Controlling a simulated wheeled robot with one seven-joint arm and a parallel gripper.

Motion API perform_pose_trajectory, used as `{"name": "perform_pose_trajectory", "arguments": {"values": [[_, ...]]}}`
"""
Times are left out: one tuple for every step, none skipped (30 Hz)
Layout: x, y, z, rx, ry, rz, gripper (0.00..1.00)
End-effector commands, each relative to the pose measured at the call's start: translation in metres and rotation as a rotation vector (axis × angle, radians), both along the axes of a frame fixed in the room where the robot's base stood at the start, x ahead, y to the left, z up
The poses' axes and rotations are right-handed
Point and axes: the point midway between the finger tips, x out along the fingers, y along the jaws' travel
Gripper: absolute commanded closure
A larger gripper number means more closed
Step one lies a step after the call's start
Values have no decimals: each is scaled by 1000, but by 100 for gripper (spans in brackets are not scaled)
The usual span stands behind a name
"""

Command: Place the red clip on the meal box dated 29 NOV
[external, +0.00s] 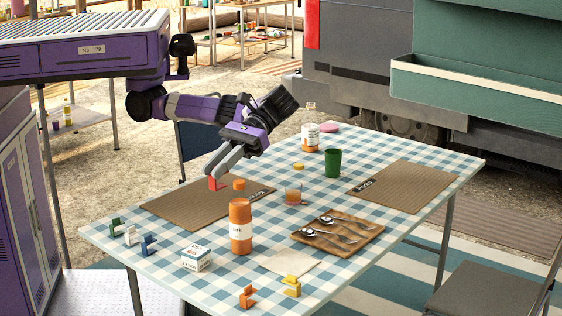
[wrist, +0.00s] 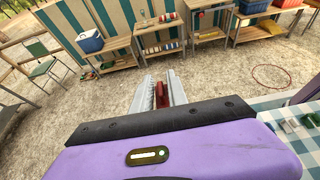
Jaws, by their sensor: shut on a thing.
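My gripper (external: 212,171) is shut on the red clip (external: 216,184) and holds it over the left part of the table, near the left woven placemat. In the wrist view the red clip (wrist: 161,97) sits between the two grey fingers of my gripper (wrist: 160,86). A small white box (external: 196,258) with blue and red print stands near the table's front left edge, below and left of my gripper in the picture. Its print is too small to read, so I cannot tell its date. No other such box is clearly visible.
Green (external: 115,227), white (external: 131,236) and blue (external: 149,244) clips stand at the left edge; orange (external: 247,297) and yellow (external: 291,286) ones at the front.

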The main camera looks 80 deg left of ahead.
Motion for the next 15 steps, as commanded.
{"name": "perform_pose_trajectory", "arguments": {"values": [[2, 1, -2, 1, 3, 3, 100], [2, 2, -4, 0, 3, 5, 100], [3, 2, -7, 1, 2, 7, 100], [3, 3, -9, 0, 3, 7, 100], [3, 4, -12, 0, 3, 10, 100], [4, 4, -15, 0, 2, 12, 100], [4, 5, -18, 1, 2, 14, 100], [5, 6, -20, 0, 3, 16, 100], [5, 7, -24, -1, 2, 18, 100], [6, 8, -27, 1, 2, 20, 100], [6, 9, -29, 0, 3, 21, 100], [6, 11, -33, 0, 3, 25, 100], [6, 12, -37, 0, 3, 28, 100], [7, 14, -40, -1, 4, 31, 100], [7, 16, -45, 1, 5, 35, 100]]}}
